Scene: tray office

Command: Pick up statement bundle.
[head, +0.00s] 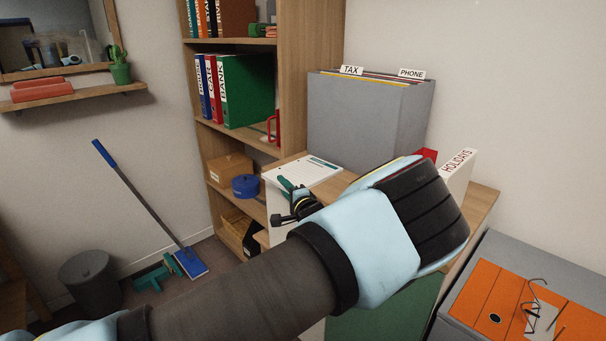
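A white paper stack with a teal header (310,171), which looks like the statement bundle, lies flat on the wooden desk (485,200) in front of the grey file box. My gripper (281,200), dark with teal parts, is small in the head view at the near left edge of the paper. It overlaps the paper's lower corner in the picture; I cannot tell whether it touches it. My forearm and wrist hide part of the desk and most of the gripper body. The finger gap is not clear, and I see nothing held.
A grey file box (365,125) with TAX and PHONE tabs stands behind the paper. A HOLIDAYS binder (457,172) stands to the right. A shelf unit (310,75) with binders rises at the left. An orange binder (500,290) lies lower right. A mop (140,200) and bin (90,282) stand left.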

